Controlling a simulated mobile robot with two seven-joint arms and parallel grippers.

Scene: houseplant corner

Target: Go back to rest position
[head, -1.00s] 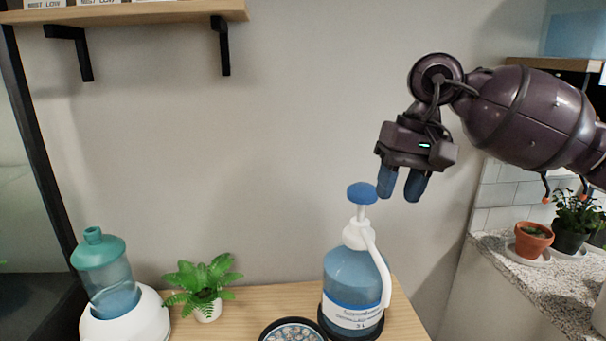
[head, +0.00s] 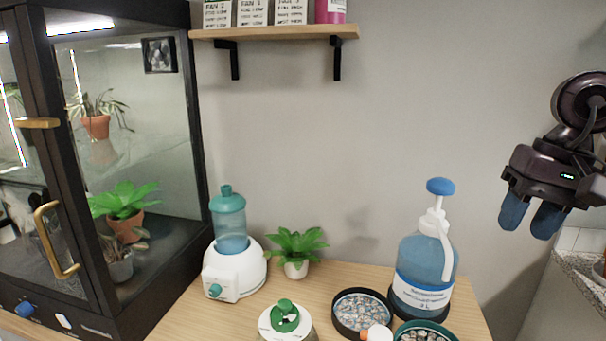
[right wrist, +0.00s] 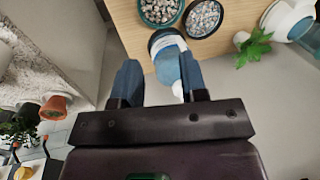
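My right gripper (head: 533,217) is at the right of the head view, raised to the right of the blue pump bottle and apart from it. Its two blue fingers point down with a gap between them and nothing held. In the right wrist view the fingers (right wrist: 160,84) stand apart, with the pump bottle (right wrist: 170,62) visible beyond them. The blue pump bottle (head: 424,262) stands upright on the wooden table (head: 200,314), its blue knob up. My left gripper is not in view.
A glass cabinet (head: 170,190) stands left. A shelf (head: 270,33) hangs above. Open air surrounds my right gripper.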

